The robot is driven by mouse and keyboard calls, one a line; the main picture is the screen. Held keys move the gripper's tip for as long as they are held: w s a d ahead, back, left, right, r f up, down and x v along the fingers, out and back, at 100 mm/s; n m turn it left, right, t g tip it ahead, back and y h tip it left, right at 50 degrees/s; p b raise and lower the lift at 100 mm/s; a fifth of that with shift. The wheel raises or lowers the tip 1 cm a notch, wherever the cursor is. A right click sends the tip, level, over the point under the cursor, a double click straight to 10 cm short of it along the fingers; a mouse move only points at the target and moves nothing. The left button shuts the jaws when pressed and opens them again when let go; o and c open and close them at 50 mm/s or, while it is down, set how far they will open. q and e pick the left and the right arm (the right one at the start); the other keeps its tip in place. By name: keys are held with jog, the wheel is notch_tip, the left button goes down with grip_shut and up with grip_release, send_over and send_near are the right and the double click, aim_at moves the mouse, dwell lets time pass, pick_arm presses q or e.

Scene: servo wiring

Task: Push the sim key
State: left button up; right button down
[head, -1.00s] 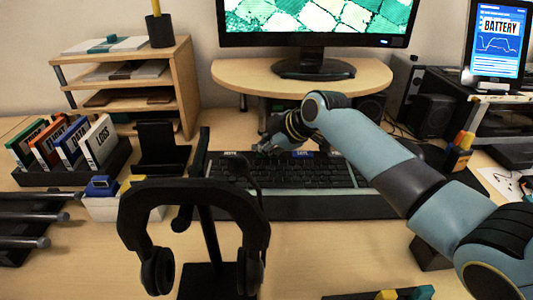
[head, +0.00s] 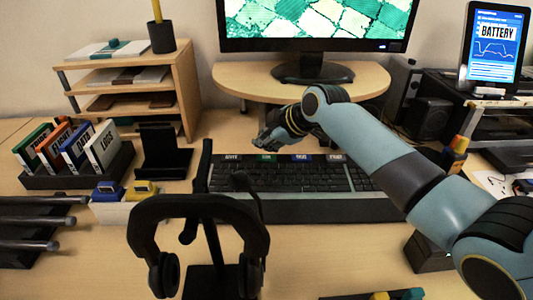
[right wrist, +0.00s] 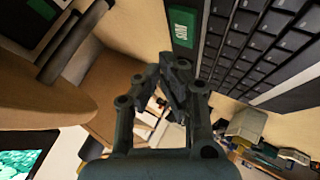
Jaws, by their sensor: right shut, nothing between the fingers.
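The sim key is the green key labelled SIM (right wrist: 182,30). In the head view a green key (head: 266,157) sits in the labelled row along the back edge of the keyboard (head: 300,178), between a grey key and a blue key. My right gripper (head: 262,143) is shut and empty, just above and behind that green key, apart from it in the picture. In the right wrist view its closed fingertips (right wrist: 176,65) appear just below the SIM label; the exact gap is unclear. My left gripper is not in view.
A black headset on a stand (head: 200,210) rises in front of the keyboard's left end. A monitor (head: 314,72) on a wooden riser (head: 235,78) stands behind it. A phone stand (head: 160,150) is at left.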

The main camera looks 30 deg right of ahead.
aim_at(265, 159)
jog(key=shift+r+p, duration=1.4)
jog(key=shift+r, duration=0.5)
jog(key=shift+f, duration=0.1)
jog(key=shift+s+f, duration=0.1)
